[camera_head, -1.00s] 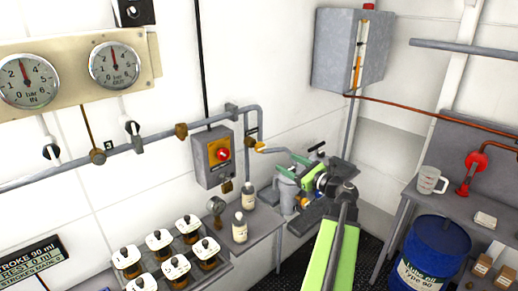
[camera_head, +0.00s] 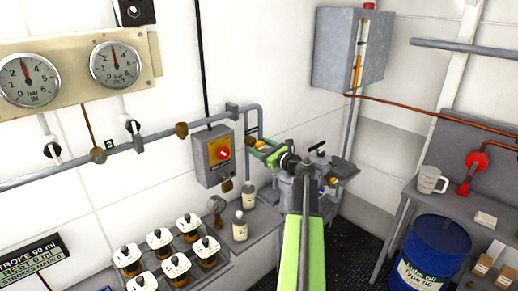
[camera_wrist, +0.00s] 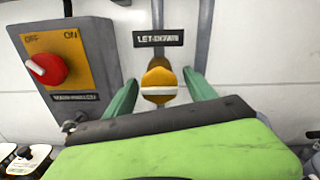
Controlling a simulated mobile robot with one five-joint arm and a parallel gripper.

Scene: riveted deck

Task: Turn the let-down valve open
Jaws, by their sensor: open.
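The let-down valve (camera_wrist: 159,86) has a yellow-orange round knob with a white bar lying level across it, in the middle of the wrist view. A dark "LET-DOWN" label (camera_wrist: 158,38) is above it. In the head view the valve (camera_head: 262,145) is a small orange patch on the wall pipe, partly hidden by my gripper (camera_head: 266,153). My gripper's green fingers are open, one on each side of the knob in the wrist view. A gap shows between them and the knob; I cannot tell how deep they reach.
A grey switch box (camera_head: 214,157) with a red OFF/ON knob (camera_wrist: 45,69) is close left of the valve. Below are bottles (camera_head: 240,226) and a rack of jars (camera_head: 160,240) on a bench. A vise-like device (camera_head: 318,165) stands right of my arm.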

